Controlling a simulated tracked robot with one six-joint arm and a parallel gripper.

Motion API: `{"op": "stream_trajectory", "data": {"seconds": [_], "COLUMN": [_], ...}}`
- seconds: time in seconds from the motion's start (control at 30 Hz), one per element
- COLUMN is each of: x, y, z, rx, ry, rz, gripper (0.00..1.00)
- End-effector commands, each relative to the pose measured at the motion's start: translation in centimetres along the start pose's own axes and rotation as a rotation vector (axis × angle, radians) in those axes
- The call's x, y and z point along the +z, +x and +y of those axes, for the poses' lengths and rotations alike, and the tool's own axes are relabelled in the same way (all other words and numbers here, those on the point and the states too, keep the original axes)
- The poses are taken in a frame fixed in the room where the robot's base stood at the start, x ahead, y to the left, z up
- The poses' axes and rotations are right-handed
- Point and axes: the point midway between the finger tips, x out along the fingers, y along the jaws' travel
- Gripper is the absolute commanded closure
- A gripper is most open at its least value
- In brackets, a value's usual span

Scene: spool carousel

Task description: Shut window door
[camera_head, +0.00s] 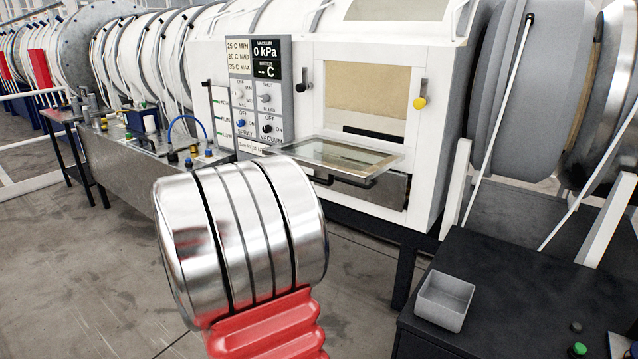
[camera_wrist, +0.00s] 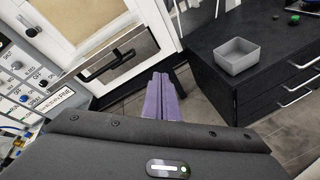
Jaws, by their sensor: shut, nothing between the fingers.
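The window door (camera_head: 335,157) is a framed glass panel on the white chamber. In the head view it is folded down and sticks out almost flat below the window opening (camera_head: 368,90). A dark handle (camera_head: 345,181) shows under its outer side. In the wrist view a dark handle (camera_wrist: 110,66) lies to the left of my gripper (camera_wrist: 170,78). The purple fingers are shut together with nothing between them. They appear apart from the door. In the head view my arm fills the front middle and my gripper is hidden.
A yellow-tipped latch (camera_head: 420,103) and a black latch (camera_head: 302,87) flank the opening. A control panel (camera_head: 258,95) stands left of it. A grey bin (camera_head: 445,300) sits on a black cabinet (camera_head: 500,265) at right. A metal bench (camera_head: 130,160) is at left.

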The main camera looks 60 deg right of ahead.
Motion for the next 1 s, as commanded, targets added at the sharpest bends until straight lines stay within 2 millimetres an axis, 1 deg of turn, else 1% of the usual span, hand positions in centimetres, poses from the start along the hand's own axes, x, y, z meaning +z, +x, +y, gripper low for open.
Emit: {"op": "stream_trajectory", "data": {"seconds": [0.03, 0.3, 0.5, 0.6, 0.7, 0.8, 1.0], "x": [-0.1, -0.6, -1.8, -2.4, -2.9, -3.1, -3.1], "y": [1.8, 9.7, 15.4, 17.6, 18.9, 19.5, 19.6], "z": [0.3, 2.7, 3.5, 3.6, 3.6, 3.7, 3.7], "rx": [0.011, 0.110, 0.181, 0.211, 0.233, 0.244, 0.246], "ry": [-0.045, -0.296, -0.481, -0.556, -0.604, -0.626, -0.630], "rz": [-0.035, -0.199, -0.299, -0.335, -0.357, -0.367, -0.369], "gripper": [1.00, 1.00, 1.00, 1.00, 1.00, 1.00, 1.00]}}
